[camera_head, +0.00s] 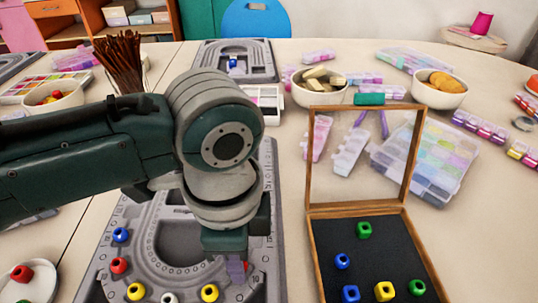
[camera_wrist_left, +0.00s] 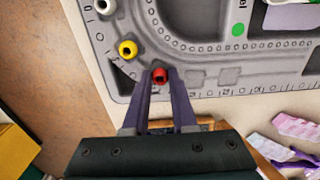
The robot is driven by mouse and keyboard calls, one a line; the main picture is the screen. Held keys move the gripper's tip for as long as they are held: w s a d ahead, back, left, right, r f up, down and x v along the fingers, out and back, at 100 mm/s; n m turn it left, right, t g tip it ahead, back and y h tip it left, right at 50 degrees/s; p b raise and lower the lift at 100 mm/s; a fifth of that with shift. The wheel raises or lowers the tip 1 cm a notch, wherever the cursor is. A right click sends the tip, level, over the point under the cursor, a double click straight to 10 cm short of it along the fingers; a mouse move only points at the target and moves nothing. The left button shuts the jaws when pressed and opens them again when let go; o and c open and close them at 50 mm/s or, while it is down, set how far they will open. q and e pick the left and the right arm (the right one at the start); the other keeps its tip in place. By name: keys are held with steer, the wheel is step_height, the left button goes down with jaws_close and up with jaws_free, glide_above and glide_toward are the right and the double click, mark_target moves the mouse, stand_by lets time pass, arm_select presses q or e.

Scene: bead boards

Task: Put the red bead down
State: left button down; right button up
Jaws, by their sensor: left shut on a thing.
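My left gripper (camera_head: 238,268) is over the right front part of the grey bead board (camera_head: 266,185), with its fingers pointing down. In the left wrist view the fingers (camera_wrist_left: 160,82) are shut on a red bead (camera_wrist_left: 160,75), at the board's channel near its edge. The fingers mostly hide this bead in the head view. I cannot tell whether it touches the board. Along the curved channel sit a blue bead (camera_head: 121,235), another red bead (camera_head: 119,265), a yellow bead (camera_head: 136,291), a white bead (camera_head: 169,298) and a second yellow bead (camera_head: 209,292). My right gripper is not in view.
An open wooden box (camera_head: 312,245) with green, blue and yellow beads stands right of the board. A white dish (camera_head: 40,285) with a red bead is at the front left. Bowls, bead cases and a second board (camera_head: 262,62) are farther back.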

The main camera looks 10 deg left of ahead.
arm_select(q)
steer(key=shift+f, duration=0.1)
steer(key=shift+f, duration=0.15)
steer(key=c, duration=0.7)
jaws_free()
steer(key=shift+s+d+r+n+h+p, duration=0.4)
steer(key=shift+s+d+r+p, duration=0.45)
steer(key=shift+r, duration=2.05)
steer(key=shift+s+d+r+n+h+p, duration=0.4)
steer(key=shift+r+p, duration=0.7)
steer(key=shift+r, duration=1.75)
steer(key=s+a+n+t, duration=0.1)
steer(key=s+a+n, duration=0.2)
steer(key=a+n, duration=0.1)
steer(key=s+a+n+t+y, duration=0.1)
steer(key=s+a+n, duration=0.2)
steer(key=a, duration=0.1)
steer(key=s+a+n+t, duration=0.1)
steer(key=s+a+n, duration=0.2)
steer(key=n, duration=0.1)
steer(key=shift+s+a+n+t, duration=0.3)
steer(key=shift+s+a, duration=0.05)
steer(key=shift+a, duration=0.05)
